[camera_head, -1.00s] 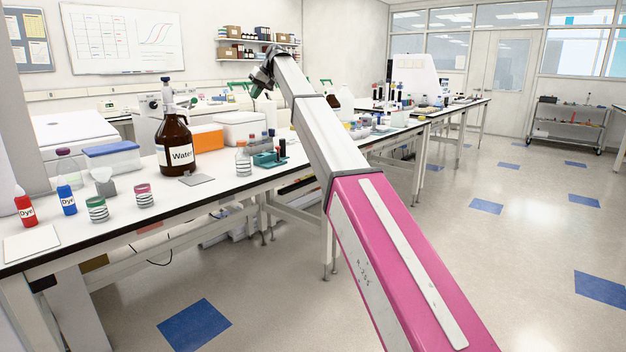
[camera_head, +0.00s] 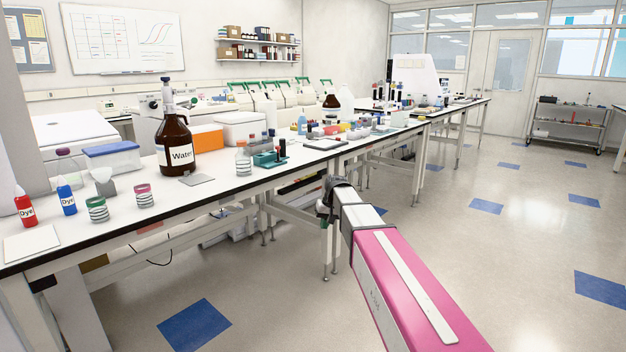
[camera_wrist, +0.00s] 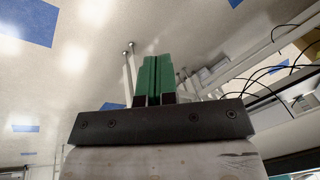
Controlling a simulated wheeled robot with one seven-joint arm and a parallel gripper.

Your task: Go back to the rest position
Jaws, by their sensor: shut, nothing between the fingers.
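My gripper (camera_wrist: 153,78) shows in the wrist view with its two green fingers together and nothing between them. In the head view my arm reaches forward from the lower right. Its dark wrist end (camera_head: 325,205) is in front of the bench's front edge and lower than the bench top. The fingertips are hard to make out there. The wrist view shows the floor and the bench legs beyond the fingers.
The long white bench (camera_head: 225,186) runs along the left, bearing a brown Water bottle (camera_head: 176,140), dye bottles and a teal rack (camera_head: 268,160). Thermal cyclers with green handles (camera_head: 270,92) stand behind. Open floor (camera_head: 480,265) lies to the right. A grey cart (camera_head: 568,122) stands far back.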

